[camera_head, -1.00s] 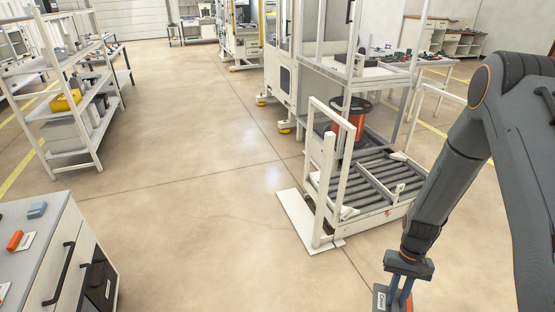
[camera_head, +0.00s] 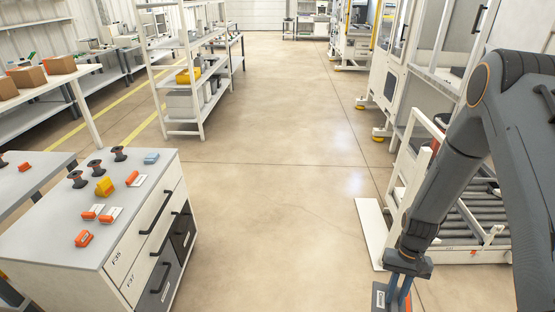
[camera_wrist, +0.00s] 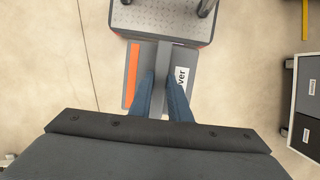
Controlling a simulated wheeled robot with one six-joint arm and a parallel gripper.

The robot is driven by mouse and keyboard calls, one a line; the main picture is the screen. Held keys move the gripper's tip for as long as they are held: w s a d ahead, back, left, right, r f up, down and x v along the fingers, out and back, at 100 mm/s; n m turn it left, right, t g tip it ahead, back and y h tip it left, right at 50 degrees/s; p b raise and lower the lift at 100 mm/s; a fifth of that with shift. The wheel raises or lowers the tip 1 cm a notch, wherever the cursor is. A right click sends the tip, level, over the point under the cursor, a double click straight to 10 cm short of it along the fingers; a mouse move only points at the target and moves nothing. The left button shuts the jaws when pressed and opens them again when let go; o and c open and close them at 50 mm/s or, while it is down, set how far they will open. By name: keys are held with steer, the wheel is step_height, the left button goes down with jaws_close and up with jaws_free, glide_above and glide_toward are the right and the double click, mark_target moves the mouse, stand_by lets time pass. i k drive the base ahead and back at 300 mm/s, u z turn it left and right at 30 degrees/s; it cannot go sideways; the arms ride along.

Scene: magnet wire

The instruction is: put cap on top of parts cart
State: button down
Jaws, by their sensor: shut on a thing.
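My gripper (camera_head: 396,294) is low at the right of the head view, shut on the cap (camera_head: 380,297). The cap is a flat grey piece with a white label whose text is only partly readable. In the wrist view the cap (camera_wrist: 135,75) shows an orange stripe, and the blue fingers of my gripper (camera_wrist: 160,78) reach onto it. A white drawer cabinet with a grey top, which seems to be the parts cart (camera_head: 60,228), stands at the lower left, well apart from my gripper. Its front corner is also visible at the right of the wrist view (camera_wrist: 306,85).
The cabinet top's near left area is bare. A roller conveyor (camera_head: 470,228) stands at the right. Open floor lies between.

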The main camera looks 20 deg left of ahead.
mark_target(120, 175)
steer(key=u, duration=0.8)
steer(key=i, duration=2.05)
steer(key=u, duration=2)
